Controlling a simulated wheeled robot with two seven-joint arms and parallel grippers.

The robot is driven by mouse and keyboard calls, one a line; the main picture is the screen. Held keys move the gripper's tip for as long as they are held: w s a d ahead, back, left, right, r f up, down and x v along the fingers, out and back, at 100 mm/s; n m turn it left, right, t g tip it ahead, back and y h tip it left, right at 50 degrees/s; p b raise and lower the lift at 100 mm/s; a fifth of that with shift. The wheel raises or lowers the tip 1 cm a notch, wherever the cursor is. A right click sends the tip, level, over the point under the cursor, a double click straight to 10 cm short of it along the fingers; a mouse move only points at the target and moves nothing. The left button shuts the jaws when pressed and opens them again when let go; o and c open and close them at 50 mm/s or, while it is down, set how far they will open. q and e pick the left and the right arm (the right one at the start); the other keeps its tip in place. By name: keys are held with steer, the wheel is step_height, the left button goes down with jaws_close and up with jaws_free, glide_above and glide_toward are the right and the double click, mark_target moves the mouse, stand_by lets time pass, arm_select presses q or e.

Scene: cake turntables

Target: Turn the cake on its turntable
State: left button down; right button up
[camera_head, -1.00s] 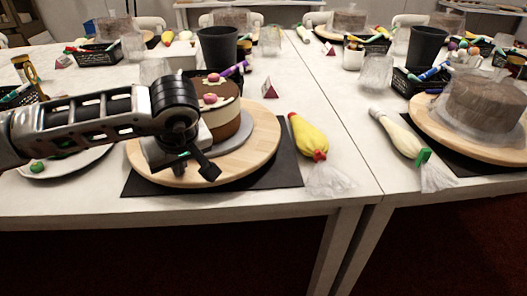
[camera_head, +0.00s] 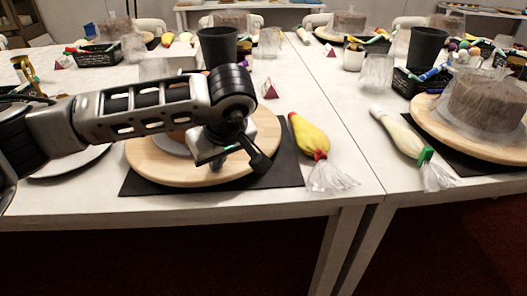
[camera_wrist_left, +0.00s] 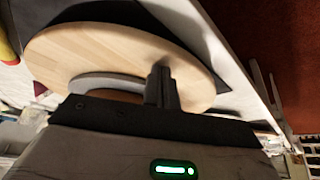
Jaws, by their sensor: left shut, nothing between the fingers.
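The round wooden turntable (camera_head: 160,165) sits on a black mat (camera_head: 290,172) near the table's front edge. A grey disc (camera_head: 172,145) lies on it. The cake is hidden behind my left arm in the head view. My left gripper (camera_head: 259,161) is shut and empty, at the front right part of the turntable. In the left wrist view its closed fingers (camera_wrist_left: 160,88) overlap the wooden turntable (camera_wrist_left: 125,48), beside the grey disc (camera_wrist_left: 105,83). I cannot tell whether the fingertips touch the wood. My right gripper is not in view.
A yellow piping bag (camera_head: 311,138) lies just right of the mat. Another wrapped cake (camera_head: 487,103) on a turntable is at the right. The table front is clear.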

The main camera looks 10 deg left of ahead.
mark_target(237, 162)
arm_select(q)
steer(key=w+d, duration=0.1)
steer(key=d, duration=0.1)
steer(key=w+d, duration=0.1)
steer(key=d, duration=0.1)
steer(key=shift+w+d+b, duration=0.1)
steer(key=shift+w+b, duration=0.2)
steer(key=shift+w, duration=0.05)
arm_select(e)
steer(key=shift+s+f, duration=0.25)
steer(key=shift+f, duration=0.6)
arm_select(q)
steer(key=shift+r+p, duration=1)
steer(key=shift+r, duration=0.45)
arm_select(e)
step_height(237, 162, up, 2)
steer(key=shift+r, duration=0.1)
